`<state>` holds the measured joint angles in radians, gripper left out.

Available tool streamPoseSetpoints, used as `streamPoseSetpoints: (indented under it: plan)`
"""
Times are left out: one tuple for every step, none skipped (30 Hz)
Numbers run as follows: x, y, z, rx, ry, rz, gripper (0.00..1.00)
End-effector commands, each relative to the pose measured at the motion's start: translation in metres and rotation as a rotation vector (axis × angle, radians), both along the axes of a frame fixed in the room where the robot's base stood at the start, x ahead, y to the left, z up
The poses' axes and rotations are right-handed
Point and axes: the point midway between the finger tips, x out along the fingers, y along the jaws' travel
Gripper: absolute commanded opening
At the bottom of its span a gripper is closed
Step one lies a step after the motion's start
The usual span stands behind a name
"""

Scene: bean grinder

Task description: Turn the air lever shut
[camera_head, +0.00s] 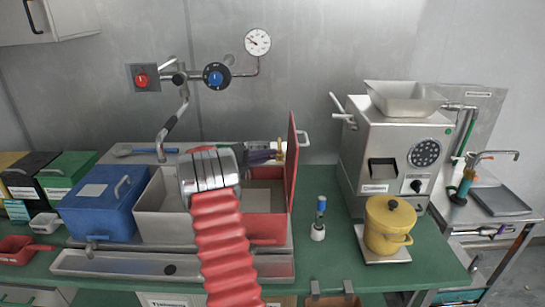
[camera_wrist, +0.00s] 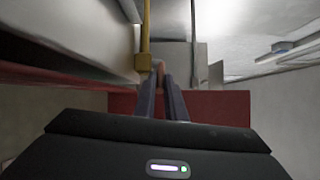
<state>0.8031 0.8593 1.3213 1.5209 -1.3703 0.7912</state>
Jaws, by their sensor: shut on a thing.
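The lever's full shape and angle are hidden by the fingers and the lid.
The red lid (camera_head: 291,165) stands upright close to the right of the gripper. A blue bin (camera_head: 100,202) and a grey bin (camera_head: 160,212) stand left of my arm. A grinder (camera_head: 387,150) and yellow pot (camera_head: 390,228) stand at the right. Wall valves and a gauge (camera_head: 257,41) are above.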

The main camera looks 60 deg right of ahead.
Motion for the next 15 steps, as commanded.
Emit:
streamPoseSetpoints:
  plan:
    - [0.0003, 0.0009, -0.0062, 0.010, 0.002, 0.000, 0.00]
    - [0.0007, 0.0009, -0.0062, 0.010, 0.002, 0.000, 0.00]
    - [0.0010, 0.0010, -0.0063, 0.011, 0.001, 0.000, 0.00]
    - [0.0012, 0.0011, -0.0063, 0.011, 0.002, 0.001, 0.00]
    - [0.0014, 0.0010, -0.0064, 0.011, 0.002, 0.001, 0.00]
    - [0.0017, 0.0011, -0.0065, 0.011, 0.002, 0.002, 0.00]
    - [0.0018, 0.0012, -0.0064, 0.011, 0.002, 0.002, 0.00]
    - [0.0020, 0.0012, -0.0065, 0.011, 0.002, 0.002, 0.00]
    - [0.0021, 0.0012, -0.0065, 0.011, 0.002, 0.002, 0.00]
    - [0.0021, 0.0013, -0.0065, 0.011, 0.002, 0.002, 0.00]
    - [0.0022, 0.0013, -0.0066, 0.011, 0.002, 0.002, 0.11]
    - [0.0023, 0.0013, -0.0064, 0.011, 0.002, 0.003, 0.14]
    - [0.0024, 0.0013, -0.0062, 0.010, 0.003, 0.003, 0.16]
    - [0.0026, 0.0014, -0.0059, 0.010, 0.003, 0.003, 0.18]
    - [0.0029, 0.0014, -0.0053, 0.008, 0.002, 0.004, 0.21]
